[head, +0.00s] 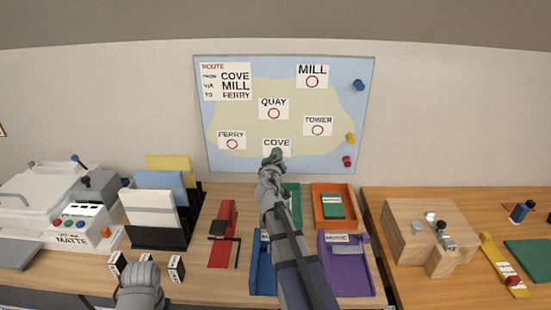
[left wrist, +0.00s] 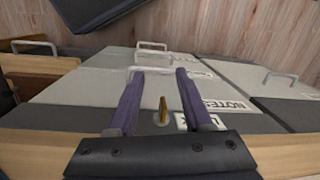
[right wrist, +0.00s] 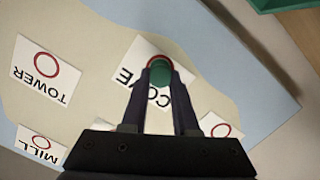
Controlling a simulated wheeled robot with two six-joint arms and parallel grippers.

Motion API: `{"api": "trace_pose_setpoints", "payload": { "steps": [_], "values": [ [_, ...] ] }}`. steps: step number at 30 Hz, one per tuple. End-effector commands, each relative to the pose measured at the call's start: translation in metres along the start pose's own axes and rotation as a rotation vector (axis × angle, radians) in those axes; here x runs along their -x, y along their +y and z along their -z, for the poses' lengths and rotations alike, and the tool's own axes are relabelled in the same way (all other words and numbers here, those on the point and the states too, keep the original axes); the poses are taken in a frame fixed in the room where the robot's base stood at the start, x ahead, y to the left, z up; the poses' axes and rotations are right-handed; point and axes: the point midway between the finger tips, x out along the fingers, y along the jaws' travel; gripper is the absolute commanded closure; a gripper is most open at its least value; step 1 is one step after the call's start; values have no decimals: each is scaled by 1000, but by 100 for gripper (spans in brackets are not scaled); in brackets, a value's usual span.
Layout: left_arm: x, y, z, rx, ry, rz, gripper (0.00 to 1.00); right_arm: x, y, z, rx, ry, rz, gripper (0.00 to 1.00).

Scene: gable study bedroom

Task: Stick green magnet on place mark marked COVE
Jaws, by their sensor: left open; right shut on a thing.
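The map board (head: 235,95) hangs on the wall with place cards MILL, QUAY, TOWER, FERRY and COVE. The COVE card (head: 277,143) is at the lower middle, and its lower part is hidden behind my right gripper (head: 273,155). In the right wrist view my right gripper (right wrist: 160,78) is shut on the green magnet (right wrist: 162,75). The magnet covers most of the red ring on the COVE card (right wrist: 140,65); whether it touches the board I cannot tell. My left gripper (left wrist: 158,75) is open and empty, above drawer fronts with handles in the left wrist view.
Blue (head: 358,85), yellow (head: 350,138) and red (head: 347,161) magnets sit at the board's right edge. Below are coloured trays, including an orange tray (head: 316,189) and a purple tray (head: 368,280). A file rack, a red stapler-like tool (head: 223,235) and a wooden block (head: 408,215) stand on the desks.

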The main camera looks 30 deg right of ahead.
Motion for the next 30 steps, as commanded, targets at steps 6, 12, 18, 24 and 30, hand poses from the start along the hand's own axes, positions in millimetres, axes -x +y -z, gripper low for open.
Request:
{"api": "trace_pose_setpoints", "payload": {
  "steps": [6, 12, 18, 24, 30],
  "values": [
    [0, 0, 0, 0, 0, 0, 50, 1, 0, 0, 0, 0, 0, 59],
    [0, 0, 0, 0, 0, 0, 50, 0, 0, 0, 0, 0, 0, 37],
    [0, 0, 0, 0, 0, 0, 50, 0, 0, 0, 0, 0, 0, 37],
    [0, 0, 0, 0, 0, 0, 50, 4, 0, -1, 0, 0, 0, 37],
    [0, 0, 0, 0, 0, 0, 50, 15, 0, -2, 0, 0, 0, 37]
  ]
}}
